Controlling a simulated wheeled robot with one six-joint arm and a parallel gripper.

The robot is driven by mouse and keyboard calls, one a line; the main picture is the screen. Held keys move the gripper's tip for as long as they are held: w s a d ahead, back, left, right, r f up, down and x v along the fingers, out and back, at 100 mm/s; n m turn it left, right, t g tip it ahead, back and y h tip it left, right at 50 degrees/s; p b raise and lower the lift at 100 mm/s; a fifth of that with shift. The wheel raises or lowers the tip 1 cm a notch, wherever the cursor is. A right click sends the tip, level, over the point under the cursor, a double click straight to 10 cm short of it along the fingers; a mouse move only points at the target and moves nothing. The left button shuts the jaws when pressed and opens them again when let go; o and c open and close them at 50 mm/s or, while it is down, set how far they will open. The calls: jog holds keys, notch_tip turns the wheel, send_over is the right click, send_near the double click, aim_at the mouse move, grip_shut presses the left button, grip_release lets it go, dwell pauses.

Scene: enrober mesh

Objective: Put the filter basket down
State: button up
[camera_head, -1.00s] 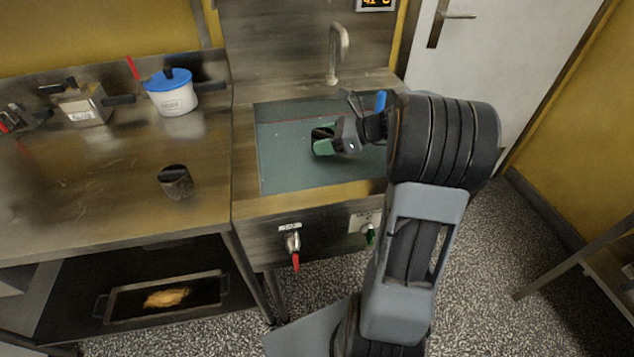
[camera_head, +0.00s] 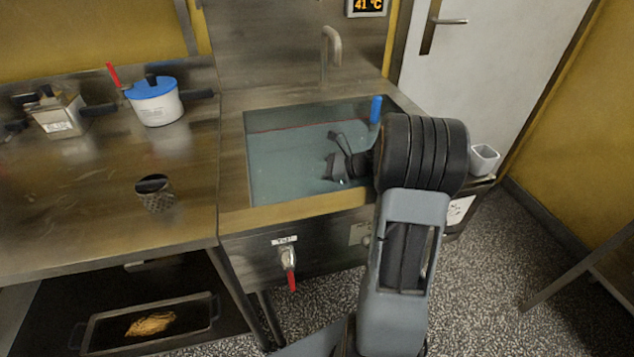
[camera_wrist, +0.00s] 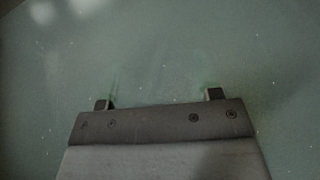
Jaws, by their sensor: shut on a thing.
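My gripper (camera_head: 336,167) is down at the murky grey-green liquid of the sink tank (camera_head: 320,206), right of its middle. In the wrist view my gripper (camera_wrist: 160,99) has its two fingertips wide apart, with only cloudy liquid showing beyond them. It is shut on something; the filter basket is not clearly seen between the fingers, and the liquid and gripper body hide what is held. A dark mesh cup (camera_head: 156,196) stands apart on the steel counter to the left.
A blue handle (camera_head: 376,110) stands up at the tank's back right. A tap (camera_head: 331,45) rises behind. A white pot (camera_head: 158,108) with a blue lid and a metal box (camera_head: 58,115) stand on the counter. A small white container (camera_head: 484,160) is at right.

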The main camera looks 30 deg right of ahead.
jog(key=shift+f, duration=0.85)
jog(key=shift+f, duration=0.15)
jog(key=o, duration=0.9)
jog(key=shift+r, duration=0.25)
jog(key=p+v, duration=0.1)
jog(key=v, duration=0.6)
jog(key=shift+s+d+p, duration=0.15)
jog(key=shift+d+p, duration=0.05)
jog(key=shift+p, duration=0.1)
